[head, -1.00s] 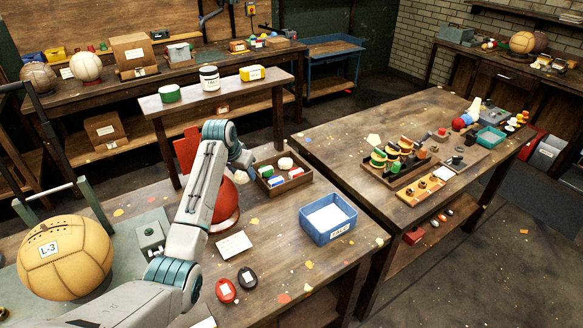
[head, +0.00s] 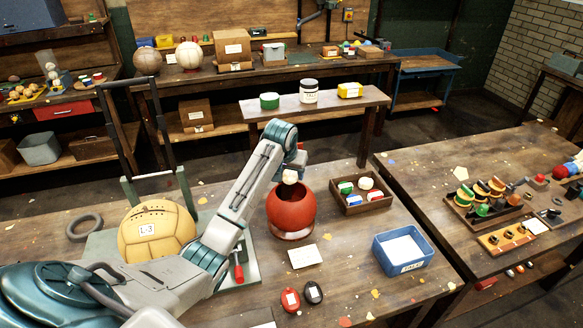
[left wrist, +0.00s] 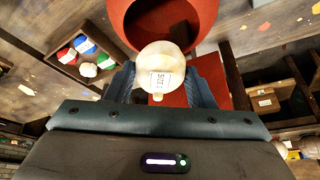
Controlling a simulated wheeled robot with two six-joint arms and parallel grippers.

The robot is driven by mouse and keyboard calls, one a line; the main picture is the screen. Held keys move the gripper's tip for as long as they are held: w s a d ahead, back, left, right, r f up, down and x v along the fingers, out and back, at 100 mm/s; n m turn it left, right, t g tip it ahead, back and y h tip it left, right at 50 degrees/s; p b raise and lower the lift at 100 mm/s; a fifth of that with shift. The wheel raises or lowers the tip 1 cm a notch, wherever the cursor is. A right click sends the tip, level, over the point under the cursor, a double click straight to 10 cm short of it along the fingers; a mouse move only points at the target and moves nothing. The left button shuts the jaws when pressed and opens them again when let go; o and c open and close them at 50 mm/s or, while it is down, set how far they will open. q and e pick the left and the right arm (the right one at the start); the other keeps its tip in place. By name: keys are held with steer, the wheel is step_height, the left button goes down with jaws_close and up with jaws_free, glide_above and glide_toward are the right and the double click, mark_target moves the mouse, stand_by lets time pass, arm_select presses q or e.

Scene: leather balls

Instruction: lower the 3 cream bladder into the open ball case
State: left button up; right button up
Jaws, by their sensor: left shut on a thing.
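My left gripper (head: 291,170) is shut on a small cream bladder (head: 290,177) and holds it over the mouth of the red ball case (head: 291,213) in the head view. The case is round, with a dark open top, and stands on the near bench. In the left wrist view the cream bladder (left wrist: 161,62) has a printed white label and sits between the fingertips (left wrist: 163,76). The open red case (left wrist: 200,14) lies just beyond it there. Whether the bladder touches the rim cannot be told. My right gripper is not in view.
A wooden tray (head: 377,203) with small coloured and white pieces and a blue bin (head: 400,268) stand right of the case. A tan ball (head: 156,232) labelled L-3 sits left. A white card (head: 305,256) and red and black discs lie in front.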

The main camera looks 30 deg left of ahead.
mark_target(289, 175)
arm_select(q)
steer(key=shift+f, duration=1.55)
steer(key=shift+f+b, duration=1.3)
steer(key=shift+f, duration=3.8)
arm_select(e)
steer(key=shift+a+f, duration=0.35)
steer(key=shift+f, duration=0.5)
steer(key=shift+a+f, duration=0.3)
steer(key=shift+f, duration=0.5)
